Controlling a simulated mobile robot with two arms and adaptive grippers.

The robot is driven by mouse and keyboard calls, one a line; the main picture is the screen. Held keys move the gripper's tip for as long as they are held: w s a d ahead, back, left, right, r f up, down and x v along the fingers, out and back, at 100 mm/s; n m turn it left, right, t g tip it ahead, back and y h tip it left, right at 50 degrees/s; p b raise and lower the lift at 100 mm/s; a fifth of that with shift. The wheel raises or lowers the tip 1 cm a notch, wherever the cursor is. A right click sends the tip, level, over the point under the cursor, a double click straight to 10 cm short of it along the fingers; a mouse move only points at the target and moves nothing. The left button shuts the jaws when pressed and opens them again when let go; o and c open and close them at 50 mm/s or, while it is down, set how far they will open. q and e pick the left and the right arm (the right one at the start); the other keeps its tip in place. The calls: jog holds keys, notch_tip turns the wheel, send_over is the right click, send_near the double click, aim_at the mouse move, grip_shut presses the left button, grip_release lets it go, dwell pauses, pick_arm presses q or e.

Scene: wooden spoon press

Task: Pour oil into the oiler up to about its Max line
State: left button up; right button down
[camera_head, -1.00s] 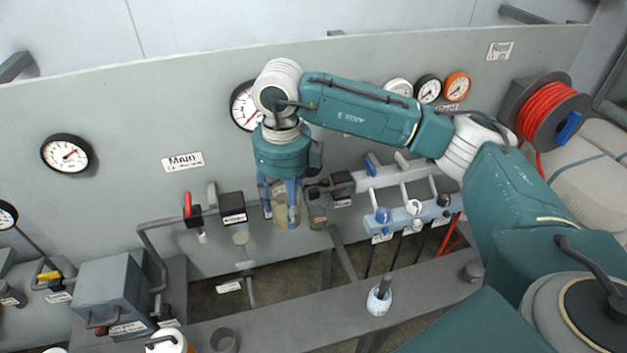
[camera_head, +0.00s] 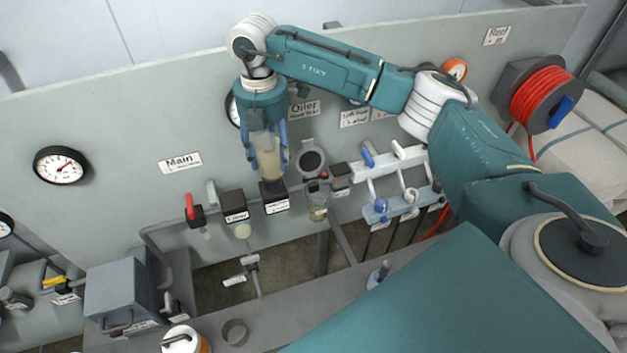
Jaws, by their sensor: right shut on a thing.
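My right gripper (camera_head: 267,172) points down in front of the panel, its blue fingers shut on a clear, yellowish container (camera_head: 267,157). The container looks upright, above the black labelled block (camera_head: 274,197). I cannot tell how full it is. The oiler (camera_head: 318,207), with a clear bowl under a dark top with a red part, is on the pipe just right of and below the gripper. The container is apart from it. The bowl looks tinted, but its Max line and oil level are too small to read. My left gripper is not in view.
Another black block (camera_head: 235,207) and a red-handled valve (camera_head: 191,208) are on the pipe to the left. Blue and white valves (camera_head: 380,206) are at the right. A grey cup (camera_head: 234,332) and a white-orange can (camera_head: 184,341) stand on the bench below.

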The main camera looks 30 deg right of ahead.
jog(key=shift+s+r, duration=0.15)
jog(key=shift+s, duration=0.05)
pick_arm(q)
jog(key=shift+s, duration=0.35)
pick_arm(e)
jog(key=shift+d, duration=0.1)
jog(key=shift+s+d+r+t+y, duration=0.25)
jog(key=shift+d+t+y, duration=0.2)
jog(key=shift+y, duration=0.35)
jog(key=shift+s+d+f+t+y, duration=0.25)
jog(key=shift+s+d+y, duration=0.15)
jog(key=shift+y, duration=0.1)
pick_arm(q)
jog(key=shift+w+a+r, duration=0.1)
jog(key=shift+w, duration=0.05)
pick_arm(e)
jog(key=d+t+y, duration=0.1)
jog(key=y, duration=0.1)
jog(key=s+d+t+y, duration=0.1)
jog(key=t+y, duration=0.1)
jog(key=y, duration=0.1)
jog(key=d+t+y, duration=0.1)
jog(key=y, duration=0.1)
jog(key=shift+s+f, duration=0.25)
jog(key=shift+f, duration=0.05)
jog(key=shift+t+y, duration=0.3)
